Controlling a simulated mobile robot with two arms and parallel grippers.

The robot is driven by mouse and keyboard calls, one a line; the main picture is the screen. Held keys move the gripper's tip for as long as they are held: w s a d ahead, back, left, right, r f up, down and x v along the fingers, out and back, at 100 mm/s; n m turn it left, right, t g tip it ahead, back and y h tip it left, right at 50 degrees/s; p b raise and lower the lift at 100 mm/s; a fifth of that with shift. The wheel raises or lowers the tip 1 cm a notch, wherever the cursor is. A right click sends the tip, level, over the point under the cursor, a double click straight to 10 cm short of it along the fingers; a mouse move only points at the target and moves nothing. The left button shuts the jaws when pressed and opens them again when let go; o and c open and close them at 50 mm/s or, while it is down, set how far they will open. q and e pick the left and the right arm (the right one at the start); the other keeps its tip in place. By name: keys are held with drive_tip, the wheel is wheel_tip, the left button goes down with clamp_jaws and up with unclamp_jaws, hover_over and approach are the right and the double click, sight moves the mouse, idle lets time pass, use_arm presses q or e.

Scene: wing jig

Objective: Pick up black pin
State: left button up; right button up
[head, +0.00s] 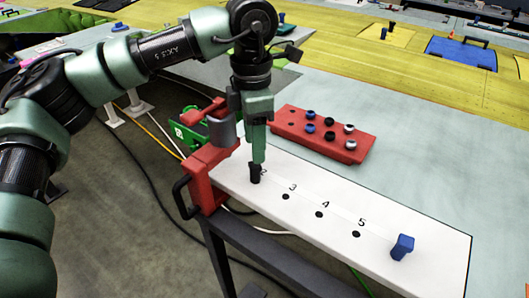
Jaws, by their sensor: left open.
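A black pin (255,173) stands upright in the white board (428,258), beside the printed number 2. My left gripper (258,159) points straight down right at the top of this pin. It is open, and its fingers partly overlap the pin's top in the picture, so I cannot tell whether they touch it. More black pins, a nearer one (329,136) and a farther one (330,122), sit in the red block (290,132) behind the board. My right gripper is not in view.
A blue pin (402,247) stands at the board's right end, past empty holes marked 3, 4 and 5. A red clamp (203,172) with a black handle grips the board's left end. The red block also holds blue and silver pins. The grey surface (420,150) to the right is clear.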

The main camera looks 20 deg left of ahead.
sight(255, 167)
use_arm(q)
drive_tip(key=shift+w+a, duration=0.1)
drive_tip(key=shift+w, duration=0.1)
drive_tip(key=shift+s+f, duration=0.2)
drive_tip(key=shift+f, duration=0.1)
drive_tip(key=shift+s+f+p, duration=0.3)
drive_tip(key=shift+f+p, duration=0.25)
drive_tip(key=shift+f, duration=0.05)
drive_tip(key=shift+s+f+p, duration=0.3)
drive_tip(key=shift+f+p, duration=0.2)
drive_tip(key=shift+f, duration=0.05)
drive_tip(key=f, duration=0.1)
drive_tip(key=f+p, duration=0.1)
drive_tip(key=f, duration=0.1)
drive_tip(key=shift+w, duration=0.3)
drive_tip(key=shift+w+f, duration=0.1)
drive_tip(key=shift+f, duration=0.5)
drive_tip(key=c, duration=0.9)
clamp_jaws()
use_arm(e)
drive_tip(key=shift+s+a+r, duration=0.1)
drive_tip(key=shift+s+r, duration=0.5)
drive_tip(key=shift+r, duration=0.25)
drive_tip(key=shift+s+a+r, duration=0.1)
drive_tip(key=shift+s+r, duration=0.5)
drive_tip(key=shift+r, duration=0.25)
